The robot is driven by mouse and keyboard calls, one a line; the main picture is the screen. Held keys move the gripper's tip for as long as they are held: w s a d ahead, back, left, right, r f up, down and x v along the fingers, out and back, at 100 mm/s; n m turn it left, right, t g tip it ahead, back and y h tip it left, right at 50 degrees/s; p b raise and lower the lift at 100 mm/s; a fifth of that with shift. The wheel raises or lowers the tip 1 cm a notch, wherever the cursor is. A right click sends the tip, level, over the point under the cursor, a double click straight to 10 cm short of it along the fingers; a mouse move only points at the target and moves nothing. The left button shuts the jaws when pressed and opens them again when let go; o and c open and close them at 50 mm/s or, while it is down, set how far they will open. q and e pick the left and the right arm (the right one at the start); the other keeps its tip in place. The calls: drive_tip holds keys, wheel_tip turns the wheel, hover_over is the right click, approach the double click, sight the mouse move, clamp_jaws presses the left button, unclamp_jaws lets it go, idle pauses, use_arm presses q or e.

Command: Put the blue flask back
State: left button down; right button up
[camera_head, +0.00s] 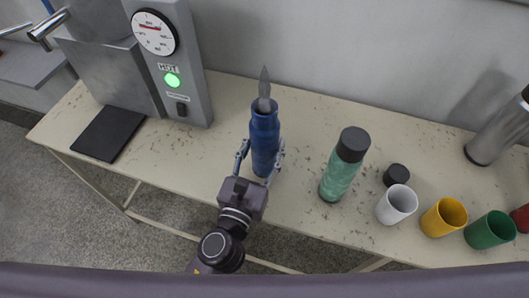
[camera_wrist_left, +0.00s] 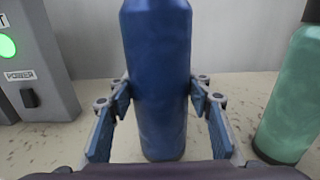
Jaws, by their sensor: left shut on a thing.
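The blue flask (camera_head: 264,138) stands upright on the table, left of the green flask, with a grey pointed piece (camera_head: 264,84) at its top. My left gripper (camera_head: 262,160) is shut on the blue flask, one finger on each side of its lower body. In the left wrist view the blue flask (camera_wrist_left: 160,80) fills the middle, between the two blue-padded fingers of the gripper (camera_wrist_left: 160,110). Its top is cut off in that view. My right gripper is in neither view.
A grey machine (camera_head: 184,60) with a dial and a lit green button stands left, a black pad (camera_head: 108,133) before it. Right of the blue flask stand a green flask (camera_head: 343,168), black cap (camera_head: 396,175), several cups including a white one (camera_head: 397,204), and a steel flask (camera_head: 500,130).

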use_arm(q)
drive_tip(key=shift+f+b, duration=0.45)
drive_tip(key=shift+f, duration=0.45)
drive_tip(key=shift+w, duration=0.1)
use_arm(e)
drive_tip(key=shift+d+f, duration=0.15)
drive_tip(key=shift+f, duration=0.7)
use_arm(q)
drive_tip(key=shift+f, duration=0.15)
drive_tip(key=c, duration=1)
unclamp_jaws()
drive_tip(key=shift+f, duration=0.15)
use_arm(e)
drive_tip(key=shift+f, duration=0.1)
